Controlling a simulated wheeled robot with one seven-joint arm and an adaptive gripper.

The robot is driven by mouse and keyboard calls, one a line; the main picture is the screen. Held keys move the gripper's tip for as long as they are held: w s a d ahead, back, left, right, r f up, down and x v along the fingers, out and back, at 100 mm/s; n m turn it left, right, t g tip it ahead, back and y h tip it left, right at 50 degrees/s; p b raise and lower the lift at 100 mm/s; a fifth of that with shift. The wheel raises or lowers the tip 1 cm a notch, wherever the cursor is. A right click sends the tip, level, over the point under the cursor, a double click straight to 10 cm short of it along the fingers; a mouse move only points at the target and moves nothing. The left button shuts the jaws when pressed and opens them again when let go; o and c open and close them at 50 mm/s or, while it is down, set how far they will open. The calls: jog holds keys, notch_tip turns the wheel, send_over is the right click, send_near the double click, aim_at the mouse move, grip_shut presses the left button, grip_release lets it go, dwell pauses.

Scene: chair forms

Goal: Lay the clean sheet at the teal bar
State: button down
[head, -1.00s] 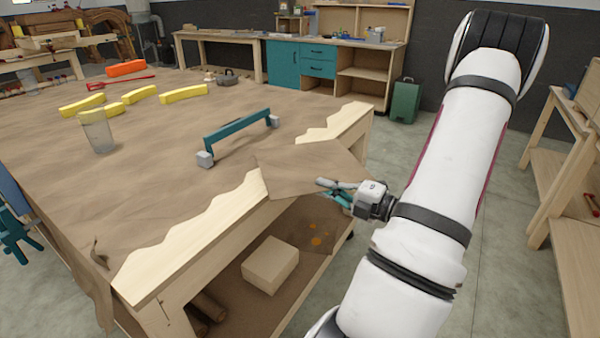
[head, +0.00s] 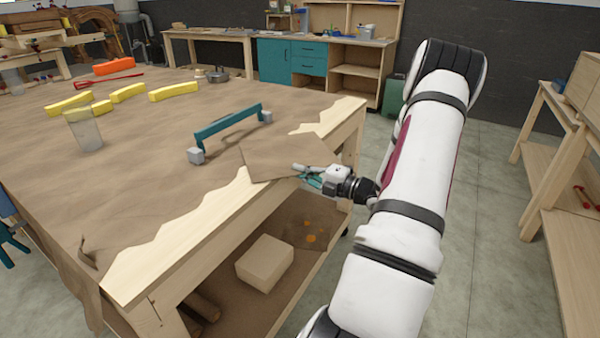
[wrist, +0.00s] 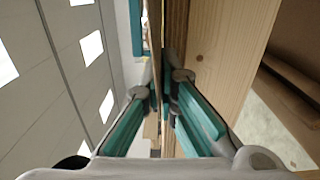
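The teal bar (head: 228,124) stands on grey end blocks on the brown-covered table, near its right edge. A plain brown square sheet (head: 284,157), with no marks showing, is just right of the bar, over the bare wooden table edge. I cannot tell whether it touches the table. My gripper (head: 303,174) is shut on the sheet's near right edge. In the wrist view my gripper (wrist: 160,88) has its teal-padded fingers on either side of the sheet, which shows edge-on as a thin strip (wrist: 156,45). A brown sheet with orange spots (head: 313,236) lies on the lower shelf.
The table's covering (head: 130,190) has a ragged edge along bare wood (head: 190,230). Several yellow blocks (head: 172,91) and a clear cup (head: 86,133) stand farther left. A pale block (head: 265,262) sits on the shelf below. The floor (head: 490,240) at right is clear.

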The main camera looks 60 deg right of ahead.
jog(key=shift+f, duration=0.15)
jog(key=c, duration=1.8)
grip_release()
